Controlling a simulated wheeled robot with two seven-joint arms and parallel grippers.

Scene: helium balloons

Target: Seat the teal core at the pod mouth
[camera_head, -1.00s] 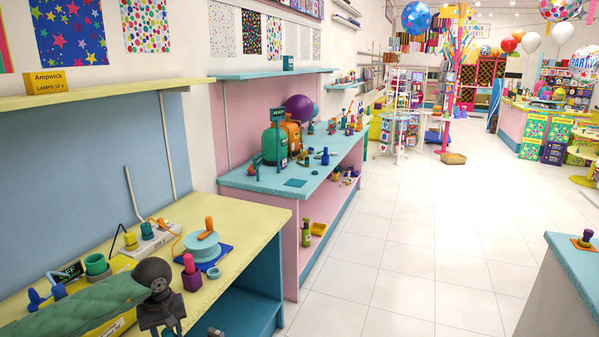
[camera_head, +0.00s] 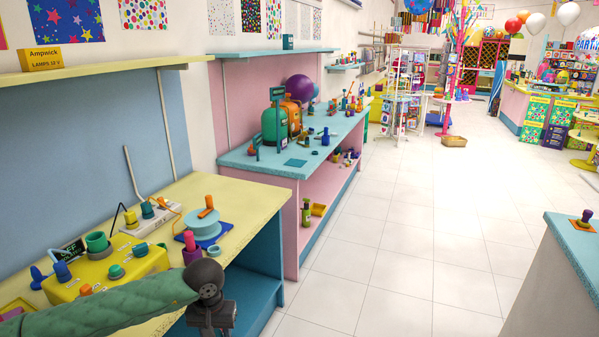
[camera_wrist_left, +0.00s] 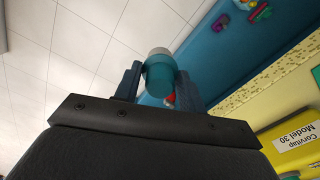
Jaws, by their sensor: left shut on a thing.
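My left gripper (camera_head: 211,322) hangs in front of the yellow table's front edge in the head view. In the left wrist view, its two dark fingers (camera_wrist_left: 158,88) are shut on a teal cylinder with a pale rounded end, which looks like the teal core (camera_wrist_left: 160,76). The core is hidden in the head view. I cannot tell which opening is the pod mouth. My right gripper is not in view.
A teal-topped counter (camera_head: 240,162) stands beyond. The tiled floor (camera_head: 400,250) to the right is clear.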

